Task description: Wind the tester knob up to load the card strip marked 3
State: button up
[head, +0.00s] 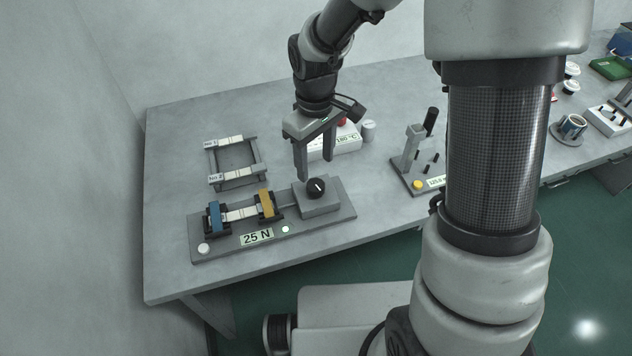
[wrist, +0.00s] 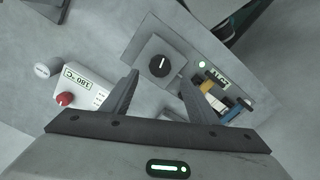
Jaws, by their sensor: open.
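The tester (head: 335,223) is a grey base on the table with a lit label reading 25 N. Its black round knob (head: 316,188) with a white line sits on a grey block at the right end. A white card strip (head: 241,213) spans the blue clamp (head: 214,217) and the yellow clamp (head: 266,204); I cannot read a number on it. My gripper (head: 316,170) is open and empty above the knob, pointing down. In the wrist view the knob (wrist: 159,66) lies ahead between the two spread fingers (wrist: 158,90), not touched.
A grey rack (head: 213,164) with two strips, one marked No 2, stands behind the tester. A white box (head: 345,140) reading 180 °C with a red knob is behind my gripper. A press-like stand (head: 411,150) is to the right. The table's front left is clear.

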aim_at(315, 184)
notch_tip(315, 184, down, 8)
jog(key=shift+r+b, duration=0.1)
jog(key=shift+b, duration=0.2)
jog(key=shift+c, duration=0.5)
jog(key=c, duration=0.9)
jog(key=shift+c, duration=0.2)
jog(key=shift+m, duration=0.3)
jog(key=m+b, duration=0.1)
jog(key=m, duration=0.4)
jog(key=shift+m+b, duration=0.3)
jog(key=shift+b, duration=0.1)
jog(key=m, duration=0.5)
jog(key=shift+m, duration=0.4)
